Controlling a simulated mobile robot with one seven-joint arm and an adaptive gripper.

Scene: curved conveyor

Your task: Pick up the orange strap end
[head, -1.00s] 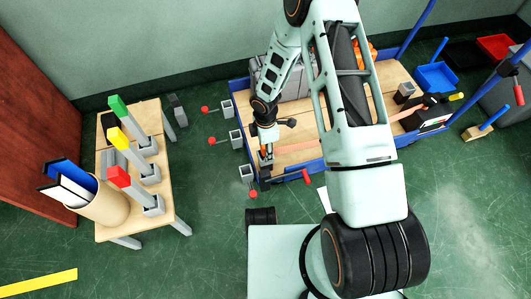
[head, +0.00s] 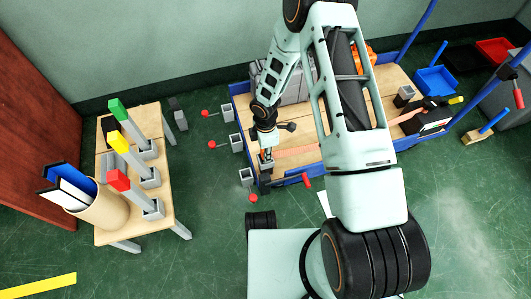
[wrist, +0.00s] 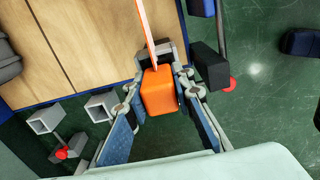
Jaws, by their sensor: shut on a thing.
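The orange strap end (wrist: 160,92) is a block in the middle of the wrist view. A thin orange strap (wrist: 147,25) runs from it over the wooden deck toward the top of that view. My gripper (wrist: 160,88) is shut on the strap end, with a finger on each side of it. A grey holder shows just behind the block; I cannot tell whether the block still touches it. In the head view my gripper (head: 266,153) is at the near left corner of the cart, and the strap (head: 298,152) lies pale across the deck to the right.
The blue-edged cart (head: 319,170) has grey square sockets (head: 246,177) with red knobs along its left side. A dark block (wrist: 208,66) stands close right of my gripper. A wooden table (head: 110,237) with coloured posts stands left; open green floor lies between.

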